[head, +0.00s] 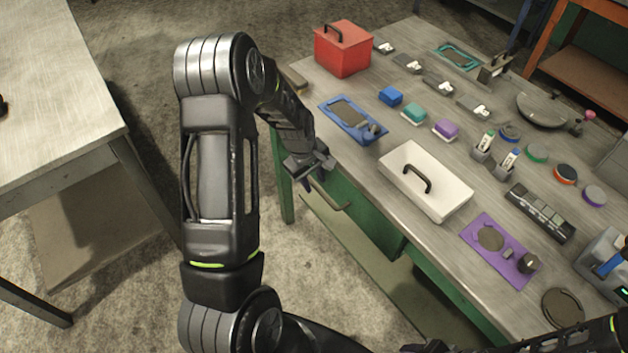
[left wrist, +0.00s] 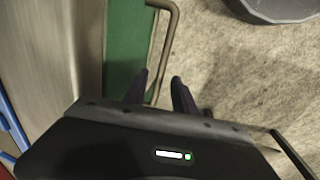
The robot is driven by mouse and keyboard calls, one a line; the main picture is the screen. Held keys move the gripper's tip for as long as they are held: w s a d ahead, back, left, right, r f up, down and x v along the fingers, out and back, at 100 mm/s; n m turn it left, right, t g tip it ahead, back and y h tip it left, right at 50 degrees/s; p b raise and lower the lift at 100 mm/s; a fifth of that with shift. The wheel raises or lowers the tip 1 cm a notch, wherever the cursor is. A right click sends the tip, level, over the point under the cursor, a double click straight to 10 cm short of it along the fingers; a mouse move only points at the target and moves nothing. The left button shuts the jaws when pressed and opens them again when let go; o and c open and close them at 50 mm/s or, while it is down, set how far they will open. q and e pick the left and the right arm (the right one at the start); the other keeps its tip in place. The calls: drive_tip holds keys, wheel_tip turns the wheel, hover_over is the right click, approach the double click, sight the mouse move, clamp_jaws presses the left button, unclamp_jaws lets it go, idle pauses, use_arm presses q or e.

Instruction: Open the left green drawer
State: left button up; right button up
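The green drawer front (head: 365,212) sits under the left part of the workbench's front edge and looks shut. Its bar handle (head: 330,196) sticks out from it. My left gripper (head: 307,180) is at the handle, partly hiding the drawer's left part. In the left wrist view, the drawer front (left wrist: 125,45) is a green strip with the handle (left wrist: 166,50) beside it. The left fingers (left wrist: 159,82) are apart, and the near part of the handle reaches the gap between them. Contact cannot be told. My right arm shows at the bottom right edge; its fingers cannot be made out.
The metal workbench top (head: 400,140) carries a red box (head: 342,52), a blue tray (head: 345,120), a white lidded box (head: 440,195), a purple mat (head: 480,240) and several small items. Another table (head: 60,100) stands at the left, with open floor between.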

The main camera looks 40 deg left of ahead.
use_arm(q)
drive_tip(key=shift+w+f, duration=0.1)
drive_tip(key=shift+f, duration=0.3)
drive_tip(key=shift+c, duration=0.3)
clamp_jaws()
idle(0.9)
